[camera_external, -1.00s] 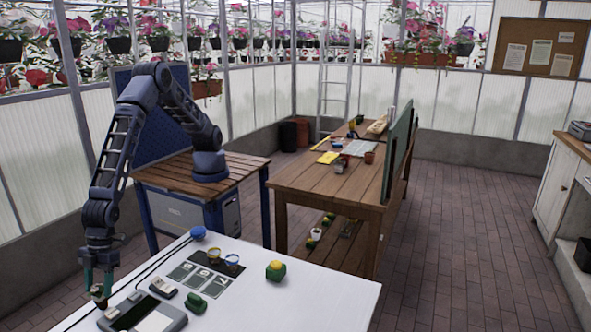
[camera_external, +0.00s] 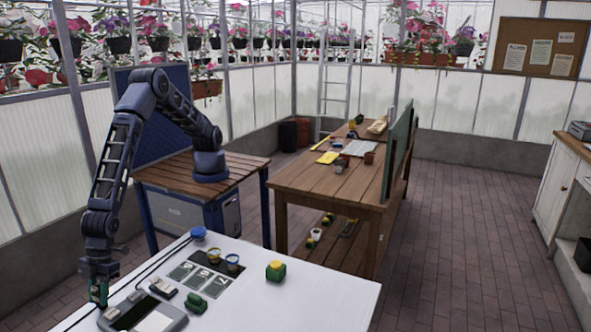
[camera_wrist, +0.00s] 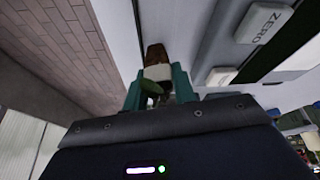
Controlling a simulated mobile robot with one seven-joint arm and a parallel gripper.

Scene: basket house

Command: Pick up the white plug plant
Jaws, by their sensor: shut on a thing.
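My gripper (camera_wrist: 159,89) has its green fingers on both sides of a small plug plant (camera_wrist: 158,72). The plug has a brown soil end, a white band and a green leaf close to the fingers. The fingers are shut on the white band area. In the external view my gripper (camera_external: 98,292) points down at the near left edge of the white table (camera_external: 310,305). The plug is hardly visible there, and I cannot tell whether it still touches the surface below.
A grey scale (camera_external: 150,315) stands just right of my gripper, with its ZERO button (camera_wrist: 264,22) in the wrist view. The table's right part is clear.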

